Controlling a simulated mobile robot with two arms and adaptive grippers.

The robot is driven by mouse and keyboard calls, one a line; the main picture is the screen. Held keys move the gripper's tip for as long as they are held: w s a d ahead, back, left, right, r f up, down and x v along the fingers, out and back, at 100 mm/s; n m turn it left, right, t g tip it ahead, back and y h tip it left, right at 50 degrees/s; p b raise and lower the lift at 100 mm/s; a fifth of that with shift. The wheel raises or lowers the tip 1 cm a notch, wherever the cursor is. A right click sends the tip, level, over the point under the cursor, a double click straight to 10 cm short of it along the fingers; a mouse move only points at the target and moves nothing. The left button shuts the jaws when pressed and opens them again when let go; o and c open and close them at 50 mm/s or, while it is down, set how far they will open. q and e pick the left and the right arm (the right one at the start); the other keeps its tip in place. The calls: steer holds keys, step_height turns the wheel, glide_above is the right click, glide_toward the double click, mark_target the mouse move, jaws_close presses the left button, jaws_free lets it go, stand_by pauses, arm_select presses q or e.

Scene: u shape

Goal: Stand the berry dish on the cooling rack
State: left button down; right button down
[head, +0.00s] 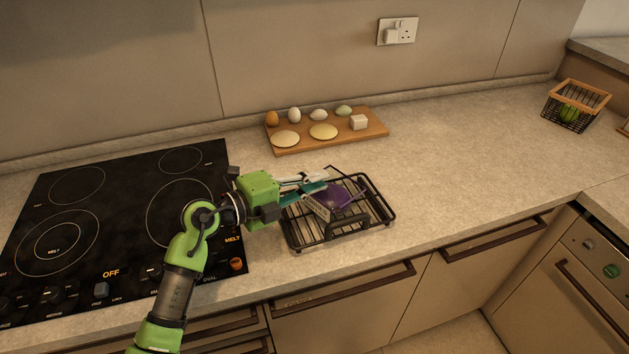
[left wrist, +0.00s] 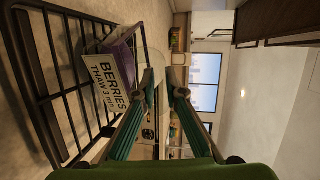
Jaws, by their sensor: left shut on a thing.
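The berry dish (head: 343,194) is purple with a pale label and is over the black wire cooling rack (head: 298,240). In the left wrist view the dish (left wrist: 124,45) shows its label "BERRIES THAW 3 min" close against the rack's bars (left wrist: 48,98). I cannot tell whether its whole base rests on them. My right gripper is in neither view.
A black hob (head: 120,215) is left of the rack. A wooden board (head: 371,133) with eggs, pale rounds and a white block stands behind it. A wire basket (head: 558,108) with something green is at the far right. The counter right of the rack is clear.

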arm_select(q)
steer(key=c, duration=2.1)
jaws_free()
steer(key=shift+f, duration=0.1)
steer(key=b+v, duration=0.1)
steer(key=v, duration=1.1)
steer(key=shift+b, duration=0.4)
steer(key=shift+s, duration=0.1)
